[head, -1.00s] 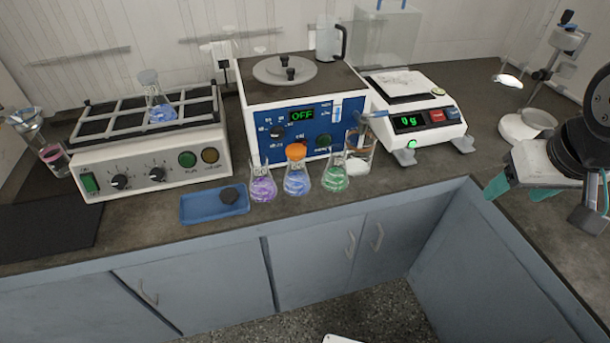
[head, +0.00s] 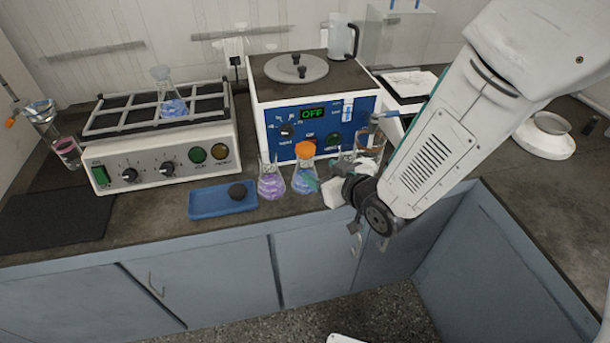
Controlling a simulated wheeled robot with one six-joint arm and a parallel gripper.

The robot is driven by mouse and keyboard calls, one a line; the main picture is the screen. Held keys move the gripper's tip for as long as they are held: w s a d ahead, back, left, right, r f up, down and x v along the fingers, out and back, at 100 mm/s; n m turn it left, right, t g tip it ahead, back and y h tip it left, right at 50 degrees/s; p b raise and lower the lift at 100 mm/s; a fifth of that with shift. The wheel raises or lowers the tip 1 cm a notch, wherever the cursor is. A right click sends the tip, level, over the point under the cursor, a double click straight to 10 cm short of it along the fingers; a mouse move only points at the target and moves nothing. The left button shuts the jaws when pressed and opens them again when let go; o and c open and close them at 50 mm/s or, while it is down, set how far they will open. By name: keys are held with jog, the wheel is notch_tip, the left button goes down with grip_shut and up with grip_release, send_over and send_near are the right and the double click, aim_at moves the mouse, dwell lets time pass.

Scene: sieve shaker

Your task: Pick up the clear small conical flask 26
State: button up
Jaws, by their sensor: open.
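Several small conical flasks of clear glass are in view, and I cannot read a 26 on any of them. One with purple liquid (head: 271,181) and one with blue liquid and an orange top (head: 304,172) stand upright on the bench in front of the blue-fronted device. A flask with green liquid stood just right of these; it is now mostly hidden behind my gripper and arm. Another flask with blue liquid (head: 170,98) stands on the shaker rack. My gripper (head: 322,180) is open, low over the bench, close to the orange-topped flask; contact cannot be told.
The shaker (head: 160,160) is at left, with a blue tray (head: 208,203) holding a dark lump before it. The blue-fronted device (head: 275,140) stands behind the flasks. A beaker (head: 370,140) and the balance (head: 400,85) are partly behind my arm.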

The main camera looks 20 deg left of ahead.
aim_at(310, 163)
jog(key=x, duration=0.4)
jog(key=r+x, duration=0.1)
jog(key=x, duration=0.2)
jog(key=shift+a, duration=0.4)
grip_shut()
jog(key=shift+r, duration=0.1)
